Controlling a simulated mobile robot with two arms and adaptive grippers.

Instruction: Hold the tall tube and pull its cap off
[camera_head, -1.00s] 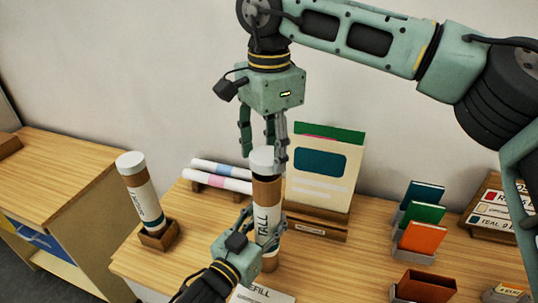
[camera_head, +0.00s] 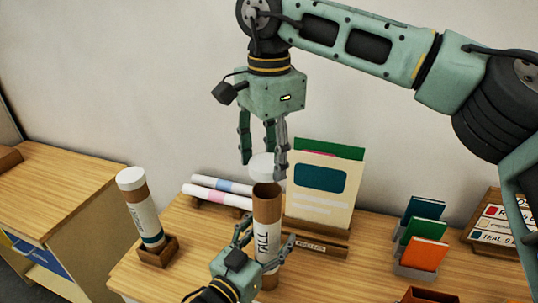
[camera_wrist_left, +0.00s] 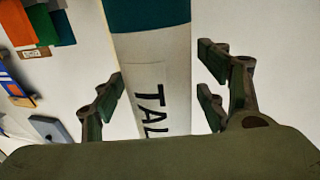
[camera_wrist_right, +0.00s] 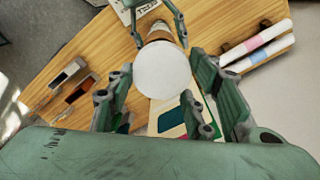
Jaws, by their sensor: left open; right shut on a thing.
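The tall tube (camera_head: 266,215) is upright, brown with a white label reading TALL, and its open brown mouth shows. Its white cap (camera_head: 262,168) is just above the mouth, apart from it. My right gripper (camera_head: 263,162) points down from above, shut on the cap. In the right wrist view the round white cap (camera_wrist_right: 162,72) is between the fingers. My left gripper (camera_head: 264,243) is low at the tube, open, with its fingers on either side. In the left wrist view the tube (camera_wrist_left: 150,60) is between those fingers with gaps. The tube's foot is partly hidden.
Another white-capped tube (camera_head: 141,212) leans in a wooden holder at the left. Rolled papers (camera_head: 222,190) and a card stand (camera_head: 318,190) are behind. Coloured booklets (camera_head: 426,253) and a label board (camera_head: 497,220) are at the right. A second table (camera_head: 55,190) is at the far left.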

